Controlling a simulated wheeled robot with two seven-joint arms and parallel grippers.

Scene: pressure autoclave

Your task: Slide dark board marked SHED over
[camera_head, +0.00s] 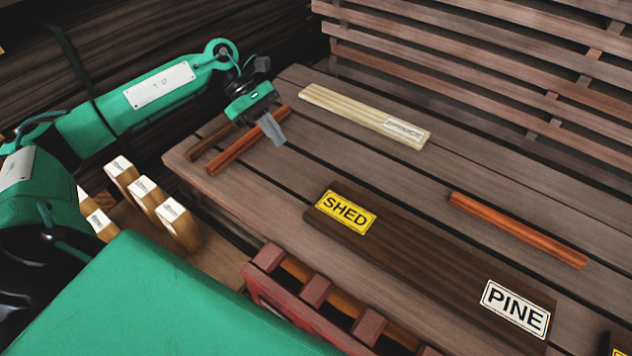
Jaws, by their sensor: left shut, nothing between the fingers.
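The dark brown board (430,262) lies flat on the slatted wooden table (265,205), running from the middle toward the lower right. A yellow SHED label (345,213) is on its left end and a white PINE label (515,307) is on its right end. My left gripper (272,129) is shut and empty, its fingers pointing down over the table's left part. It is up and left of the SHED end, apart from the board, and partly covers a reddish strip behind it. My right gripper is not in view.
A pale board with a white label (345,108) lies at the back. Reddish strips lie at left (232,155) and right (518,230). A red slatted rack (312,292) stands at the front edge. Labelled wooden blocks (146,190) stand at left. A slatted backrest (480,65) rises behind.

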